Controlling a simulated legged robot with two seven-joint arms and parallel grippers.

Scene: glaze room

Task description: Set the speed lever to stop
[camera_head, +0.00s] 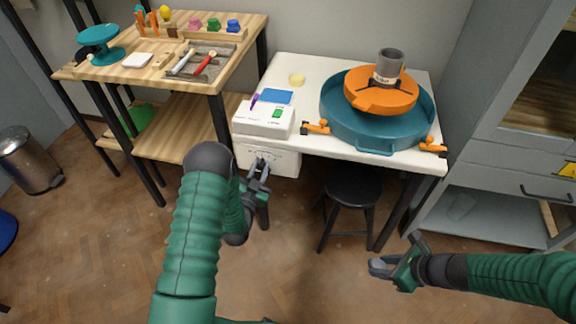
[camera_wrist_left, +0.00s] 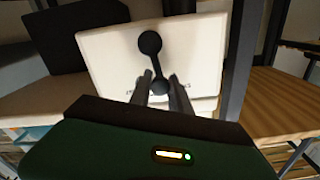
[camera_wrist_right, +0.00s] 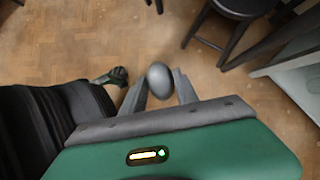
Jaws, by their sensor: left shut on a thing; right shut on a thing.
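The speed lever (camera_wrist_left: 155,64) is a black bar with a round end at its top and another at its bottom, on the front of a white box (camera_wrist_left: 205,55). In the head view this box (camera_head: 286,163) hangs under the front left of the white table. My left gripper (camera_head: 262,168) is at the box front. In the left wrist view its fingers (camera_wrist_left: 160,92) are shut on the lever's lower end, and the lever points almost straight down. Panel marks are partly hidden and unreadable. My right gripper (camera_head: 385,266) is shut on a smooth grey egg-shaped thing (camera_wrist_right: 160,79) above the floor.
On the white table (camera_head: 300,75) stand a teal basin (camera_head: 345,125) with an orange wheel (camera_head: 380,98) bearing a grey cup (camera_head: 389,65), and a white device (camera_head: 262,120). A black stool (camera_head: 352,190) is below. A wooden shelf (camera_head: 170,140) stands left, a grey cabinet (camera_head: 500,130) right.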

